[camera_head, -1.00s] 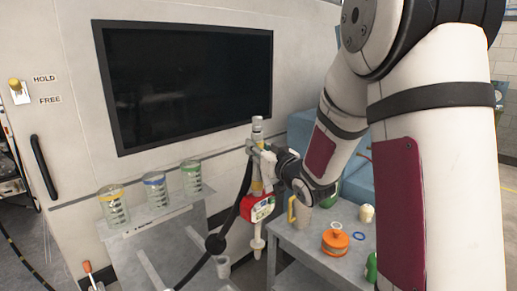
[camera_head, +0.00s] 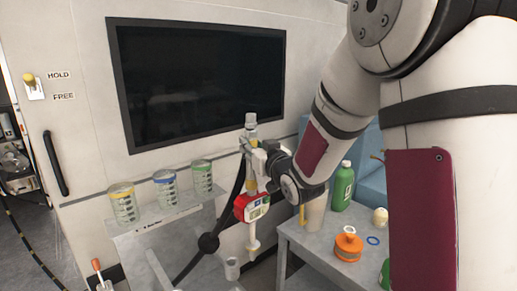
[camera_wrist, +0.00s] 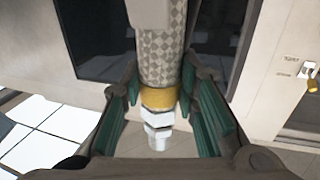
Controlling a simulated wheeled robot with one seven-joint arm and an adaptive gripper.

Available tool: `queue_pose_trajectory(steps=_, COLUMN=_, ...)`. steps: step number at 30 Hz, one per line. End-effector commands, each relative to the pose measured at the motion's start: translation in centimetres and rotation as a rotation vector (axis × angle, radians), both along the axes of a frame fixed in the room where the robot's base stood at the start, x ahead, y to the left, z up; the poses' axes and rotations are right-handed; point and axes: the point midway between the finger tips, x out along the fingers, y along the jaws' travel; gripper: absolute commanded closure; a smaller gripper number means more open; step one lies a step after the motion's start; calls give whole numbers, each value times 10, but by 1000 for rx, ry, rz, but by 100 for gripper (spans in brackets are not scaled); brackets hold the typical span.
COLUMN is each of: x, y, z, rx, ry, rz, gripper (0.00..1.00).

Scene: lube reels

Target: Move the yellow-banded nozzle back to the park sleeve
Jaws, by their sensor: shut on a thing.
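My gripper (camera_head: 257,152) is shut on the upper part of the nozzle and holds it upright, tip down, in the air. The nozzle has a red meter body (camera_head: 252,206) and a pale spout (camera_head: 253,238). In the wrist view its yellow band (camera_wrist: 158,98) lies between my teal finger pads, with a knurled grey section on one side and white fittings on the other. A black hose (camera_head: 232,190) hangs beside it. A small grey open cylinder (camera_head: 232,268) stands low, left of the spout; I cannot tell whether it is the park sleeve.
Jars with yellow (camera_head: 123,203), blue (camera_head: 166,188) and green (camera_head: 202,178) bands stand on a grey stand (camera_head: 150,238) at left. A side table (camera_head: 318,258) at right holds a green bottle (camera_head: 342,187), a beige jug (camera_head: 315,215) and an orange container (camera_head: 347,247).

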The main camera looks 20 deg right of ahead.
Motion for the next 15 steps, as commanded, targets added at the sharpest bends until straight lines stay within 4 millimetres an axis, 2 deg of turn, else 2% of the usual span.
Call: queue_pose_trajectory(steps=15, x=20, y=30, z=1, rx=0, ry=-6, rz=1, gripper=100)
